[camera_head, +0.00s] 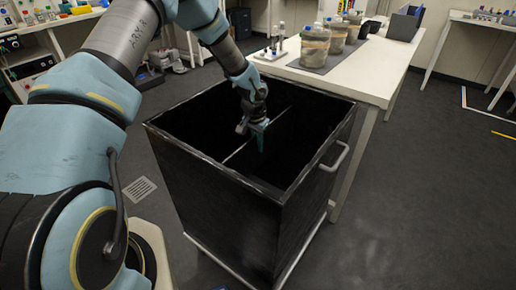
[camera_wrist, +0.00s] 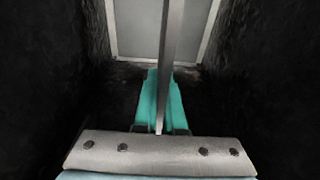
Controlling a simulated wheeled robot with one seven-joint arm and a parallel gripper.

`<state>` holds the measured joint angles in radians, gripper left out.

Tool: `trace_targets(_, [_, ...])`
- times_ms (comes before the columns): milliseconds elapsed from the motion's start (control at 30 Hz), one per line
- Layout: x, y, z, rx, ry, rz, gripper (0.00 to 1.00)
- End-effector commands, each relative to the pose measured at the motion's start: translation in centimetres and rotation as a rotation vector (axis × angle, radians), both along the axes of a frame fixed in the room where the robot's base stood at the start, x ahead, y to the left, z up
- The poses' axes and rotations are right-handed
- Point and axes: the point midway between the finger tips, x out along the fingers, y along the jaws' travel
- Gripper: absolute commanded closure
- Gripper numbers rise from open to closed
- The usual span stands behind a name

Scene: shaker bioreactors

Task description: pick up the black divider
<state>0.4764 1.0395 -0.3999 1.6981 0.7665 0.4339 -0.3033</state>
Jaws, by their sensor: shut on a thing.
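The black divider (camera_head: 240,150) stands inside the open black bin. Its thin pale top edge runs across the bin in the head view. In the wrist view the divider (camera_wrist: 172,60) shows as a narrow grey strip running away from between the fingers. My gripper (camera_head: 261,140) is over the bin's opening with its green fingertips reaching down inside. In the wrist view my gripper (camera_wrist: 162,105) has its two green fingers on either side of the divider, shut on it. The divider's lower part is hidden in the dark bin.
The black bin (camera_head: 225,215) has a side handle (camera_head: 338,157) and a base frame. A white table (camera_head: 345,80) stands close behind it, with jars (camera_head: 315,45) on a dark mat. Grey floor (camera_head: 430,170) is clear at the right.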

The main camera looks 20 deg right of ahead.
Motion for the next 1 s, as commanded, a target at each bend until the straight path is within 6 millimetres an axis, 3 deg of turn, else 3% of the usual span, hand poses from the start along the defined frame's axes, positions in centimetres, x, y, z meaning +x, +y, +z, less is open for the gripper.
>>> trace_targets(267, [0.1, 0.0, 4.1, -0.003, -0.004, 0.001, 1.0])
trace_targets(1000, [0.1, 0.0, 18.6, -0.003, -0.003, 0.002, 1.0])
